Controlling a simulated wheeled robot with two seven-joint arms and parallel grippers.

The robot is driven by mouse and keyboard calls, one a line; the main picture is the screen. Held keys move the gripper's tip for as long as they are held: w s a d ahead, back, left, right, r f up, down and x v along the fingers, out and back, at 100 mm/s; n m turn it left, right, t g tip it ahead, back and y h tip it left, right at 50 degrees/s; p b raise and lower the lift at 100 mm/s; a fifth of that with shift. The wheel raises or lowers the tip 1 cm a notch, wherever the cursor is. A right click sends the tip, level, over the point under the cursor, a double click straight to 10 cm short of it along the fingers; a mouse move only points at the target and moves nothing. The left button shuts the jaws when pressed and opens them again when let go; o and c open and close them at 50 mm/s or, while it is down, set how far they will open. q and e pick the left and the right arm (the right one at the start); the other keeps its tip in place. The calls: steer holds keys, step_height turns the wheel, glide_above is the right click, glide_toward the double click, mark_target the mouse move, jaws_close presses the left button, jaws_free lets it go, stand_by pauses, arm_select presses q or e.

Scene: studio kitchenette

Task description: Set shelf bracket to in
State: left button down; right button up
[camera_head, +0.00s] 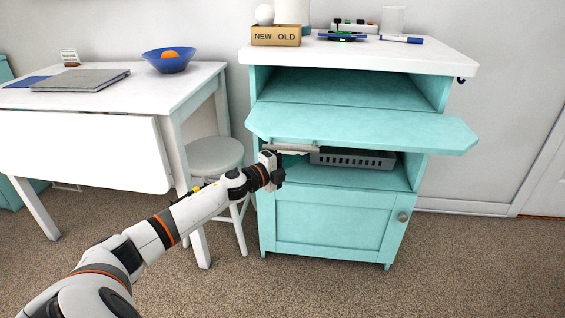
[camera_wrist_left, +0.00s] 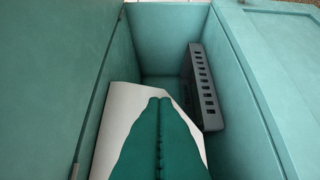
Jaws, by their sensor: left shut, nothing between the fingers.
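The teal cabinet (camera_head: 340,196) has a leaf (camera_head: 370,130) that sticks out level at its front. A pale flat piece (camera_head: 295,147), which looks like the shelf bracket, shows under the leaf's left part. My left gripper (camera_head: 273,166) is at the cabinet's left front, just below the leaf and close to the pale piece; I cannot tell whether they touch. In the left wrist view the gripper's fingers (camera_wrist_left: 160,102) are together and empty, pointing into the open compartment. A white panel (camera_wrist_left: 125,98) lies behind them, partly hidden. My right gripper is not in view.
A grey basket (camera_head: 352,158) stands in the compartment under the leaf; it also shows in the left wrist view (camera_wrist_left: 203,88). A closed door (camera_head: 335,220) with a knob is below. A stool (camera_head: 213,155) and a white table (camera_head: 90,145) stand to the left. The carpet to the right is clear.

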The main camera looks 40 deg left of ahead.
arm_select(q)
steer(key=shift+p+v, duration=0.3)
steer(key=shift+v, duration=1.5)
